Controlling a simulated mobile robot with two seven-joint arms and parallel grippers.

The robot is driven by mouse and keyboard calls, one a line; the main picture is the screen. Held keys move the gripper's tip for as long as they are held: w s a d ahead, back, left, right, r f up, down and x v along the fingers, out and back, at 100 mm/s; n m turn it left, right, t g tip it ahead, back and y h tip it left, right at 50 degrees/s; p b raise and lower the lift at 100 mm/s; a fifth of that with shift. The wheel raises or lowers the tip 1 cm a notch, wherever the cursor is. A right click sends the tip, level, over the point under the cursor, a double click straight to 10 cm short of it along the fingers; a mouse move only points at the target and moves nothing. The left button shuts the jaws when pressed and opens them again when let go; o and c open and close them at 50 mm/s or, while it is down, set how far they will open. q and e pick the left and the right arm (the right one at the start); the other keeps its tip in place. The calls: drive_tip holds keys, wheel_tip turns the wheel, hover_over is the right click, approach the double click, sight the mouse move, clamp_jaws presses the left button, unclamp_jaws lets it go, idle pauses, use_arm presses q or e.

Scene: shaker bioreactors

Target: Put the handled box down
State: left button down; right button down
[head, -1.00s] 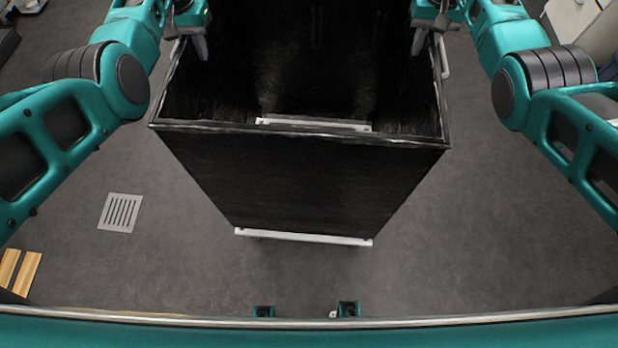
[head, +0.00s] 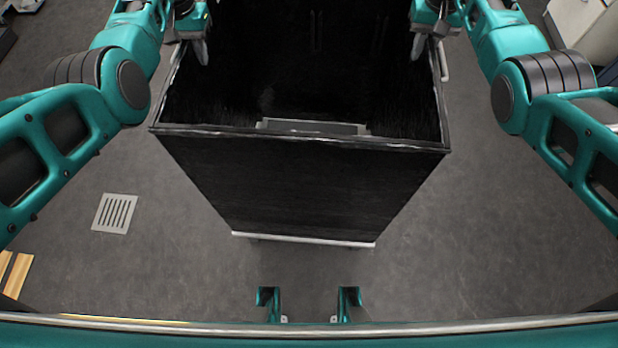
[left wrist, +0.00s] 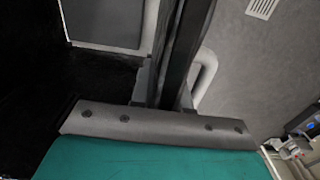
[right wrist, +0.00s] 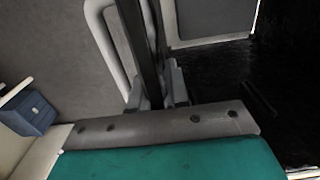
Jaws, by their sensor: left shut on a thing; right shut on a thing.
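The handled box (head: 300,185) is a large black open-topped box in the middle of the head view, with white edging low on its near side. My left gripper (head: 188,50) is shut on its left wall near the top rim. The left wrist view shows that wall (left wrist: 186,50) between the fingers, with a white handle (left wrist: 207,75) beside it. My right gripper (head: 428,45) is shut on the right wall, with a white handle (head: 444,58) just outside. The right wrist view shows this wall (right wrist: 140,45) too. The box's underside is hidden.
Grey floor (head: 500,240) lies clear on both sides of the box. A floor grate (head: 115,213) is at left, and wooden slats (head: 14,272) lie at the lower left edge. Pale cabinets (head: 585,30) stand at the upper right. A blue box (right wrist: 28,110) shows in the right wrist view.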

use_arm(q)
drive_tip(key=shift+w+f+b, duration=0.1)
drive_tip(key=shift+f+b, duration=0.45)
use_arm(e)
drive_tip(key=shift+w+f, duration=0.1)
drive_tip(key=shift+f, duration=0.5)
use_arm(q)
drive_tip(key=c, duration=1.6)
unclamp_jaws()
drive_tip(key=shift+f, duration=0.25)
use_arm(e)
drive_tip(key=c, duration=1.6)
unclamp_jaws()
drive_tip(key=shift+f, duration=0.2)
use_arm(q)
drive_tip(key=shift+o, duration=0.9)
drive_tip(key=shift+r, duration=0.15)
use_arm(e)
drive_tip(key=shift+o, duration=0.9)
drive_tip(key=shift+r, duration=0.15)
use_arm(q)
drive_tip(key=o, duration=0.3)
use_arm(e)
drive_tip(key=o, duration=0.3)
use_arm(q)
wheel_tip(320, 180, up, 12)
drive_tip(key=shift+f, duration=0.1)
use_arm(e)
wheel_tip(320, 180, up, 12)
